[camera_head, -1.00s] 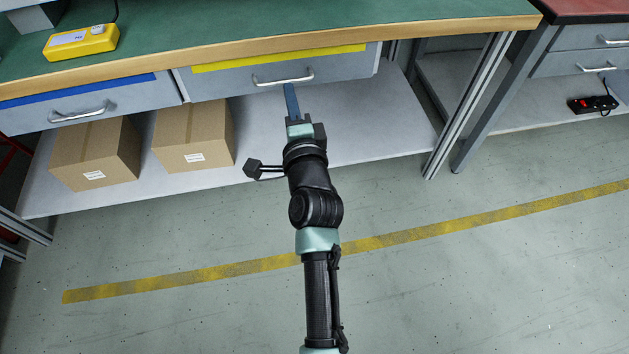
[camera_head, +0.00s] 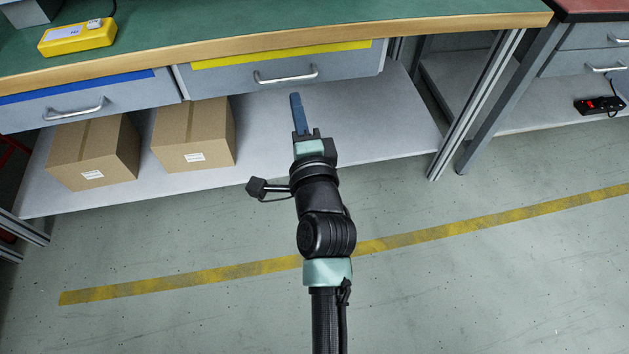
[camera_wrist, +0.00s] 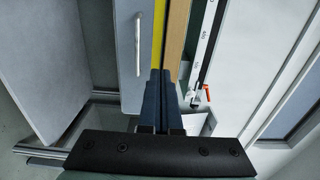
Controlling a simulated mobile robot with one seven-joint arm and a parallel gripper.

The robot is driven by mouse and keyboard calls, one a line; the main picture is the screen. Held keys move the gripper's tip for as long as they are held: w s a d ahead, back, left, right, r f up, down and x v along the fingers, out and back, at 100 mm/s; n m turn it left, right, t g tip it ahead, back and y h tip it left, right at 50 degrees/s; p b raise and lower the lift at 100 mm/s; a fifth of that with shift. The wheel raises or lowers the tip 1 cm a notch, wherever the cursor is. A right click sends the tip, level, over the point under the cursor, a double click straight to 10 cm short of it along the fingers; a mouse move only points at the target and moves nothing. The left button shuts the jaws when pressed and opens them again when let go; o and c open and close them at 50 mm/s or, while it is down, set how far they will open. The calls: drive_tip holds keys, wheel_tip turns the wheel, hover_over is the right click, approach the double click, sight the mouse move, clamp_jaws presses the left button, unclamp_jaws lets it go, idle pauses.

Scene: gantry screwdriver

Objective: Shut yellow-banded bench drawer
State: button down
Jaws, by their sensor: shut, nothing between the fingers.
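The yellow-banded drawer (camera_head: 230,79) is a grey front under the green bench top, with a yellow band (camera_head: 282,54) along its top edge and a silver bar handle (camera_head: 286,76). Its front sits close below the wooden bench edge; I cannot tell whether a small gap is left. In the wrist view the drawer front (camera_wrist: 126,60), handle (camera_wrist: 138,48) and yellow band (camera_wrist: 158,35) lie ahead. My gripper (camera_head: 295,96) is shut and empty, its blue fingers just below and in front of the handle, apart from it. The fingers (camera_wrist: 160,74) also show in the wrist view.
A blue-banded drawer (camera_head: 95,107) is to the left. Two cardboard boxes (camera_head: 95,155) (camera_head: 195,138) stand on the lower shelf (camera_head: 350,130). A yellow device (camera_head: 76,38) lies on the bench top. A bench leg (camera_head: 478,105) is to the right. The floor in front is clear.

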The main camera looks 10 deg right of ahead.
drive_tip(key=s, duration=1.4)
drive_tip(key=shift+s, duration=0.25)
drive_tip(key=w+a+r+n+t+y, duration=0.15)
drive_tip(key=r+n, duration=0.35)
drive_tip(key=r, duration=0.6)
drive_tip(key=w+a+r+n+t, duration=0.2)
drive_tip(key=r+n+t, duration=0.15)
drive_tip(key=r, duration=0.65)
drive_tip(key=w+a+r+n+t+y, duration=0.15)
drive_tip(key=r+n, duration=0.35)
drive_tip(key=r, duration=0.6)
drive_tip(key=s+r+n+t+h+p, duration=0.15)
drive_tip(key=s+r, duration=0.25)
drive_tip(key=r, duration=0.4)
drive_tip(key=s+r+n+t+h+p, duration=0.1)
drive_tip(key=s+r+n+h+p, duration=0.15)
drive_tip(key=r, duration=0.55)
wheel_tip(320, 180, up, 36)
drive_tip(key=y+p, duration=0.1)
drive_tip(key=p, duration=3.4)
drive_tip(key=shift+s+a+r, duration=0.15)
drive_tip(key=shift+a, duration=0.2)
drive_tip(key=shift+n, duration=0.25)
